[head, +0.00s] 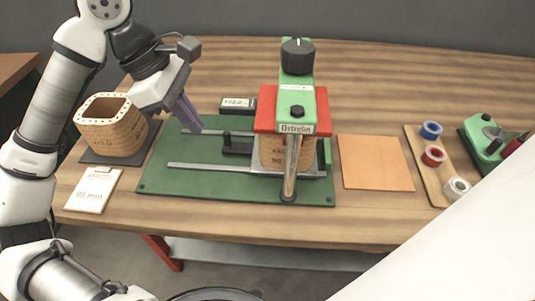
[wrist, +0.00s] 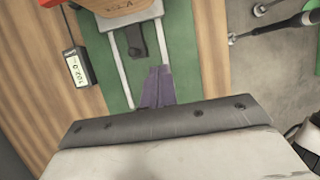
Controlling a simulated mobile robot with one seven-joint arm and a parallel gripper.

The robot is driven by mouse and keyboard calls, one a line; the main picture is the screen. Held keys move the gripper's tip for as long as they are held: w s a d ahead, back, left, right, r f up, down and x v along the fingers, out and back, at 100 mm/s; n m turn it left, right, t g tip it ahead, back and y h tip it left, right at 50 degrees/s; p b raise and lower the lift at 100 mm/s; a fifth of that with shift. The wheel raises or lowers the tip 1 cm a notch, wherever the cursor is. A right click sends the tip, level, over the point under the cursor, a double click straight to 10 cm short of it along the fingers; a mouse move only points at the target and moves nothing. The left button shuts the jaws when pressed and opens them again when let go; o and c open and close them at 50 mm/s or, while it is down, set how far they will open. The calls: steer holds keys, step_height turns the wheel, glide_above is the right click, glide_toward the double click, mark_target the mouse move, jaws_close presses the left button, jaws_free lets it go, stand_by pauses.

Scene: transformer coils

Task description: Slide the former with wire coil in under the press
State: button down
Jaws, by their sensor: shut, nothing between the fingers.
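A tan former with wire coil (head: 272,152) stands under the red plate of the green press (head: 297,100), mostly hidden by the plate and the press's handle. Its lower part shows at the top of the wrist view (wrist: 118,8). Another tan, hollow former (head: 112,135) stands on a dark mat at the left. My gripper (head: 193,120) is shut and empty, with its purple fingers pointing down over the left part of the green base. In the wrist view the fingers (wrist: 158,85) are together above the base, apart from the former.
Two metal rails (head: 215,166) run along the green base (head: 160,190), with a black block (head: 236,146) between them. A small display (head: 237,104) stands behind. A clipboard (head: 93,189) lies at left. An orange sheet (head: 375,163) and a board with spools (head: 413,150) lie at right.

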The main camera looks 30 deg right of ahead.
mark_target(247, 170)
steer(key=x, duration=1)
steer(key=shift+a+p, duration=0.2)
steer(key=shift+p, duration=0.2)
steer(key=shift+s+d+p, duration=0.6)
steer(key=shift+s+d, duration=0.2)
steer(key=shift+d, duration=0.25)
steer(key=shift+s+d, duration=0.4)
steer(key=shift+d, duration=0.2)
steer(key=shift+f, duration=0.1)
